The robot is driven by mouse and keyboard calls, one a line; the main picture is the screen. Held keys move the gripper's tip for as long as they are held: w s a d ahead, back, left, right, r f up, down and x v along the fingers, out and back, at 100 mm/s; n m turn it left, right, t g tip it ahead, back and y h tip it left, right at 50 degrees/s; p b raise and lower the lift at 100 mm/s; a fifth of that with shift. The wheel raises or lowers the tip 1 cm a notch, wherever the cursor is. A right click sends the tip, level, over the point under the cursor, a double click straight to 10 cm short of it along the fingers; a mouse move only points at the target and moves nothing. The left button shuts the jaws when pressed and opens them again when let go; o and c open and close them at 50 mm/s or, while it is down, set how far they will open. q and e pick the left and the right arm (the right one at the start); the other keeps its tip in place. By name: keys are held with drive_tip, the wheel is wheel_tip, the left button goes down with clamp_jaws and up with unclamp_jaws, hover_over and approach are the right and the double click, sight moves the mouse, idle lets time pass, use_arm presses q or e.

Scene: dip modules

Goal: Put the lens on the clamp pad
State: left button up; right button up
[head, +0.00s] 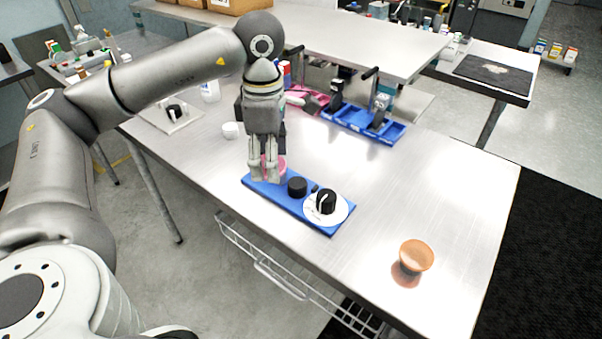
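My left gripper (264,177) points straight down over the left end of a blue board (336,228) on the metal table. A pink round piece (282,167) is at its fingertips, partly hidden by them; I cannot tell whether the fingers grip it. A short black cylinder (297,187) stands mid-board. A white disc with a black knob (326,203) sits at the board's right end. I see nothing that I can surely name as the lens or the clamp pad. My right gripper is not in view.
A small white cup (232,130) is left of the gripper. A blue compartment tray (363,124) and black-handled tools are at the back. The table right of the board is mostly clear.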

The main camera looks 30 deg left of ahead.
sight(299, 182)
use_arm(q)
drive_tip(key=w+f, duration=0.2)
drive_tip(key=w+f+p, duration=0.1)
drive_tip(key=w+f, duration=0.1)
drive_tip(key=w, duration=0.1)
drive_tip(key=w+f+p, duration=0.1)
drive_tip(key=w, duration=0.1)
drive_tip(key=shift+w+d+f, duration=0.15)
drive_tip(key=shift+d+f, duration=0.25)
drive_tip(key=shift+w+f, duration=0.45)
drive_tip(key=shift+f, duration=0.15)
drive_tip(key=f, duration=0.1)
drive_tip(key=f+p, duration=0.2)
drive_tip(key=shift+w, duration=0.25)
drive_tip(key=shift+f, duration=0.25)
drive_tip(key=shift+f, duration=0.1)
